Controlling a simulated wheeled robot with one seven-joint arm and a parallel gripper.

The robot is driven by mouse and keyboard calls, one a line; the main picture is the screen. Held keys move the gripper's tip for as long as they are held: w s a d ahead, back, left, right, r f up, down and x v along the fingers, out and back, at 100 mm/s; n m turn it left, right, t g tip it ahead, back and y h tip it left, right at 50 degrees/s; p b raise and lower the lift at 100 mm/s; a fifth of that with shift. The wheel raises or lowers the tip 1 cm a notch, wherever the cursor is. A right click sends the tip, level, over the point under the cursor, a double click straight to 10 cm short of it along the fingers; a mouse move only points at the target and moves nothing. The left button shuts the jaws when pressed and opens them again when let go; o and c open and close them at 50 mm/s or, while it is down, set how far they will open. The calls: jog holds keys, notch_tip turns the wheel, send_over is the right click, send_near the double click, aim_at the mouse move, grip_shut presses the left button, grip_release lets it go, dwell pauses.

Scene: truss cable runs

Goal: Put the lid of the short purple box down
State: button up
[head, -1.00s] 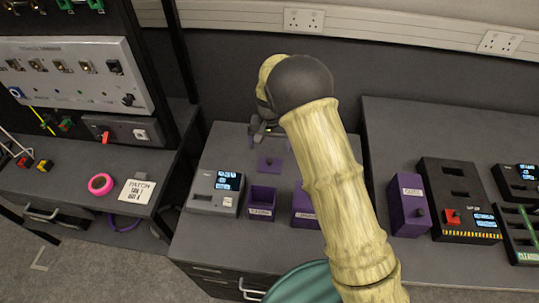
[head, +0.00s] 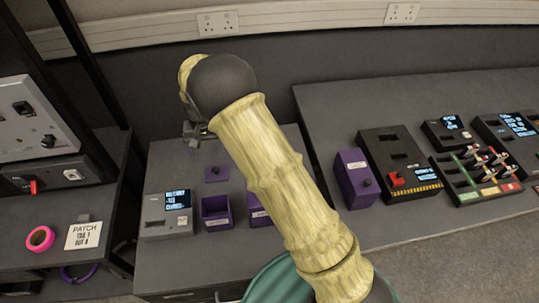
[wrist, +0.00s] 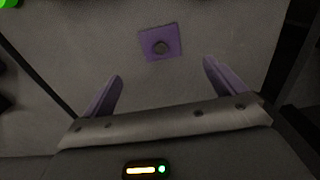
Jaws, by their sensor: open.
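A square purple lid (head: 216,174) with a dark round knob lies flat on the grey bench top. It also shows in the wrist view (wrist: 148,50), just beyond my fingertips and apart from them. My gripper (wrist: 163,68) is open, with its two purple fingers spread and nothing between them. In the head view my gripper (head: 196,133) is behind the lid and largely hidden by my arm. A low open-topped purple box (head: 216,223) stands in front of the lid. Another purple box (head: 258,217) to its right is partly hidden by my arm; I cannot read its label.
A grey device with a screen (head: 166,214) stands left of the open box. A taller purple box (head: 352,165) and a black device with a red switch (head: 400,160) stand on the right bench. A pink ring (head: 40,239) lies at left.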

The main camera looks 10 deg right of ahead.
jog(key=s+d+r+t, duration=0.1)
jog(key=s+d+r, duration=0.25)
jog(key=d, duration=0.45)
jog(key=s+d+r, duration=0.2)
jog(key=d+r, duration=0.2)
jog(key=d, duration=0.3)
jog(key=s+d+r, duration=0.1)
jog(key=s+d, duration=0.5)
jog(key=s, duration=0.1)
jog(key=s+d+r+t, duration=0.1)
jog(key=s+d+r, duration=0.1)
jog(key=s+d, duration=0.4)
jog(key=shift+s+r+m+t, duration=0.3)
jog(key=shift+s, duration=0.8)
